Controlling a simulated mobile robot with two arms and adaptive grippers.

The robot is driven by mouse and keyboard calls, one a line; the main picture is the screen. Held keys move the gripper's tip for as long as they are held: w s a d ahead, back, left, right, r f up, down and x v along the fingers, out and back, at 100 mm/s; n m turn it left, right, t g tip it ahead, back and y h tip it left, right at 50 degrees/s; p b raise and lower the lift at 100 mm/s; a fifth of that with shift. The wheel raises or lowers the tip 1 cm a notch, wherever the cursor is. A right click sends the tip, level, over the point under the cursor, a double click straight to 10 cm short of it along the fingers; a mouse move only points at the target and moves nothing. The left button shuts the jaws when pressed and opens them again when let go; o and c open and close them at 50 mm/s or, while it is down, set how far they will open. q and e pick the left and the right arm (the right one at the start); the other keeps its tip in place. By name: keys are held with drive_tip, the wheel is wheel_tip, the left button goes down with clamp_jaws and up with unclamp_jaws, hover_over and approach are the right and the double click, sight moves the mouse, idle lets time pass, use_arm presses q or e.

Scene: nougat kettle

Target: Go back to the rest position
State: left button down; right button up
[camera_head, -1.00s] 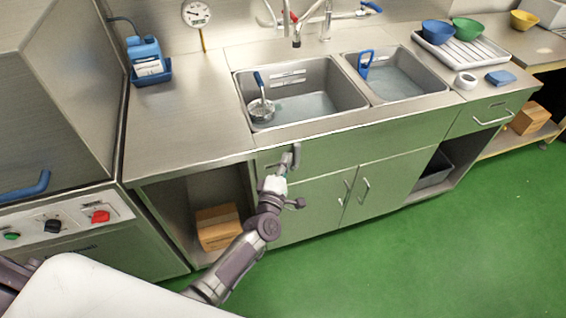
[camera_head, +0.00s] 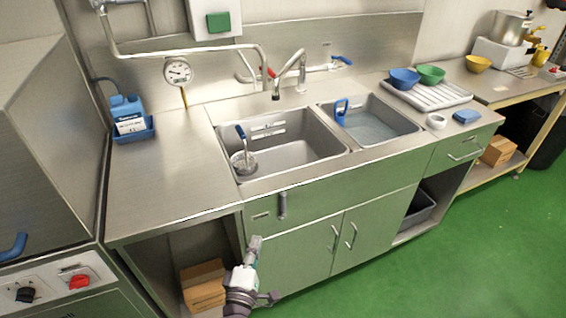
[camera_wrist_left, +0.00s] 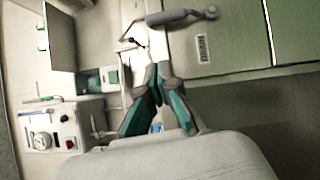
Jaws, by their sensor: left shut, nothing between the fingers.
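My left gripper (camera_head: 255,243) is low in the head view, in front of the cabinet below the sink. It is shut and empty. In the left wrist view its fingers (camera_wrist_left: 156,72) meet at the tips, in front of the cabinet front. My right gripper is not in view.
The steel sink has a left basin (camera_head: 300,150) holding a ladle (camera_head: 243,160) and a right basin (camera_head: 375,125). Cabinet doors (camera_head: 345,235) stand shut. A cardboard box (camera_head: 203,285) sits in the open bay. Green floor (camera_head: 440,275) is clear at the right.

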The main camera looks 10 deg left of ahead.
use_arm(q)
drive_tip(key=s+f+m+g+h, duration=0.1)
drive_tip(key=s+f+m+g, duration=0.4)
drive_tip(key=f, duration=0.8)
drive_tip(key=s+f+m+g+h, duration=0.1)
drive_tip(key=s+f+m+g, duration=0.2)
drive_tip(key=s+f+m, duration=0.75)
drive_tip(key=s+a+f+m+g+y, duration=0.1)
drive_tip(key=s+a+f+m+g, duration=0.2)
drive_tip(key=s+f, duration=0.7)
drive_tip(key=s+a+f+m+g+y, duration=0.1)
drive_tip(key=s+a+f+m+g, duration=0.2)
drive_tip(key=s+f, duration=0.8)
drive_tip(key=s+a+g, duration=0.2)
drive_tip(key=s+g, duration=0.1)
drive_tip(key=s, duration=0.2)
drive_tip(key=shift+s+g, duration=0.25)
drive_tip(key=shift+g, duration=0.05)
